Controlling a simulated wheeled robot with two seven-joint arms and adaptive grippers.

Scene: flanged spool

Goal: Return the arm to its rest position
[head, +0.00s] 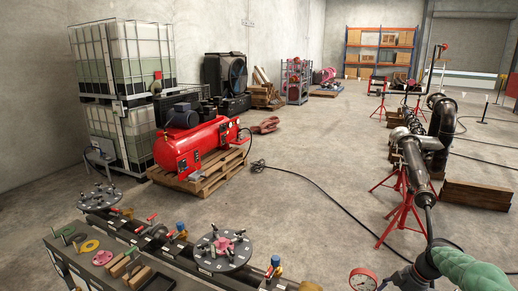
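Neither of my grippers shows in the head view, and I see no part of my arms that I can be sure of. A dark pipe spool (413,160) lies along the right side, raised on red stands (404,207). On the low bench at the bottom, a round grey flange plate (222,250) carries several black-handled pieces and a pink centre. A second similar plate (99,196) sits further left on the bench.
The bench (60,243) holds coloured rings, wooden blocks and a dark tray. A red compressor (193,143) stands on a wooden pallet. Caged tanks (121,95) stand at left. A black cable (320,190) crosses the otherwise open concrete floor. A wooden beam (477,195) lies at right.

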